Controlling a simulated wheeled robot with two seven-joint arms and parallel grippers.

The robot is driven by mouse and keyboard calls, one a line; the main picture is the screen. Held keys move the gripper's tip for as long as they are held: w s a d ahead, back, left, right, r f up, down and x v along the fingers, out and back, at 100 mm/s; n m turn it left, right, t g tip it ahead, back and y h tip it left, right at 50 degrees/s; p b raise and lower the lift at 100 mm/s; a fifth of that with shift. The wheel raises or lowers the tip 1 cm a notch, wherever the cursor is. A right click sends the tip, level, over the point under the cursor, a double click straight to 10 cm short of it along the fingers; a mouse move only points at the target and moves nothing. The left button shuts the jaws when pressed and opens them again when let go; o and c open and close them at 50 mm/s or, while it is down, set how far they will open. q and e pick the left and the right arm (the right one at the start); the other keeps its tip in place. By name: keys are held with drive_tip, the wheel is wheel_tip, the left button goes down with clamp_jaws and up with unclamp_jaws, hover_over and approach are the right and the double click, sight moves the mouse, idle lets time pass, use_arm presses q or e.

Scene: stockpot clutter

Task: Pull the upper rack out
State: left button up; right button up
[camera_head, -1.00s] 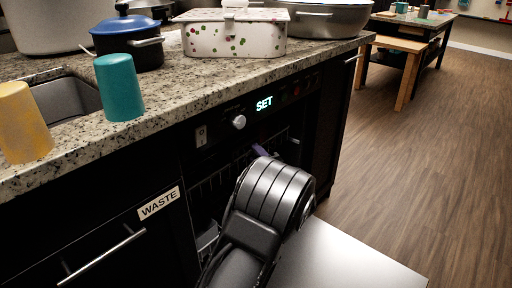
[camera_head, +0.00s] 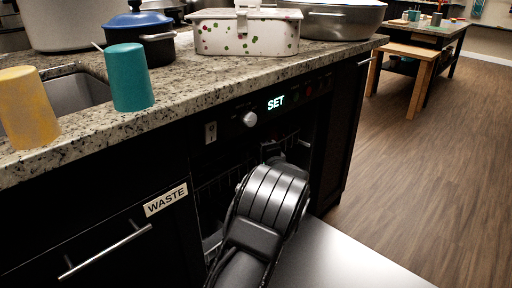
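The dishwasher's front shows a lit "SET" display, and its opened door (camera_head: 335,262) lies flat at the lower right. The upper rack (camera_head: 212,190) shows only as thin dark wires in the dim opening below the control panel, left of my arm. My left arm rises from the bottom edge and covers most of the opening. My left gripper (camera_head: 288,150) is at the opening, just under the control panel, mostly hidden behind my own wrist. Its fingers and any contact with the rack cannot be made out. My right gripper is not in view.
The granite counter (camera_head: 190,95) above holds a yellow cup (camera_head: 27,108), a teal cup (camera_head: 129,78), a blue-lidded pot (camera_head: 140,35) and a floral box (camera_head: 246,33). A "WASTE" drawer (camera_head: 110,235) is at left. Wooden floor is clear at right.

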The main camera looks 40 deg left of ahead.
use_arm(q)
clamp_jaws()
idle(1.4)
